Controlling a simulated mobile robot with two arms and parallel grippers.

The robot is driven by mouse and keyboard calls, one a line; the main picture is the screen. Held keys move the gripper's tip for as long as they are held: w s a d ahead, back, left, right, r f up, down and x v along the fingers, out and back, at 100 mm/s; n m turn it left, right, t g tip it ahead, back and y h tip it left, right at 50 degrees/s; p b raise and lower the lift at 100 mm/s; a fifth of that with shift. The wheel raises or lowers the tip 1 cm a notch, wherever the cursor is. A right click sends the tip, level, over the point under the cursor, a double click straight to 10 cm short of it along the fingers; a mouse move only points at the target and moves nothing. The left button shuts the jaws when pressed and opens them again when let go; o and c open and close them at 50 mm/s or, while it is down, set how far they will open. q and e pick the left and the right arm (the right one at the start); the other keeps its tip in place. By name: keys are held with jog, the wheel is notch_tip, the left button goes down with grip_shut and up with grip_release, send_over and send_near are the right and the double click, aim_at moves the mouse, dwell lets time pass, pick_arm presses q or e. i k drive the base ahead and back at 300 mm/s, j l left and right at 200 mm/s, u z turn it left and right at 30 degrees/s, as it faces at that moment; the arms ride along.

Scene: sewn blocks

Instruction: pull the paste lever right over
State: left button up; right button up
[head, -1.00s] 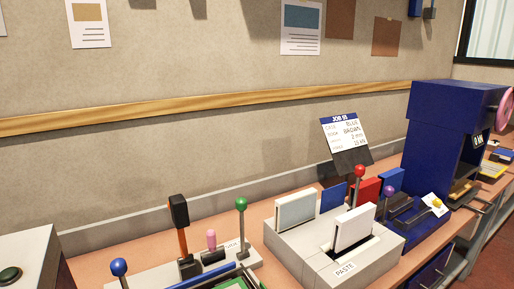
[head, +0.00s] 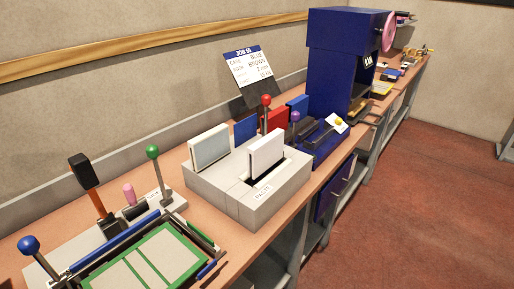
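The grey paste unit (head: 262,207) stands on the bench in the middle of the view, with a small white label (head: 263,192) on its front. A white block (head: 266,153) stands upright in its slot, and a pale grey-framed block (head: 209,147) stands on its left part. A lever with a red ball knob (head: 266,100) rises upright behind the white block; its foot is hidden. I cannot tell for sure that this lever belongs to the paste unit. Neither of my grippers is in view.
A green-and-grey framed bed (head: 146,262) lies at front left, with levers with blue (head: 29,245) and green (head: 152,152) knobs. A purple-knobbed lever (head: 295,116) and a tall blue press (head: 338,65) stand to the right. A job card (head: 249,67) stands behind. The red floor (head: 400,215) is open.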

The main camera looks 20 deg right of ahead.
aim_at(266, 99)
jog(key=l+u, duration=0.2)
jog(key=u, duration=0.15)
jog(key=i+l+u, duration=0.1)
jog(key=l+u, duration=0.4)
jog(key=u, duration=0.15)
jog(key=l+u, duration=0.1)
jog(key=l, duration=0.45)
jog(key=k+l, duration=0.1)
jog(key=l, duration=0.5)
jog(key=l+u, duration=0.15)
jog(key=l, duration=0.4)
jog(key=k+l, duration=0.1)
jog(key=l, duration=0.45)
jog(key=k+l+u, duration=0.15)
jog(key=l, duration=0.4)
jog(key=i+l, duration=0.05)
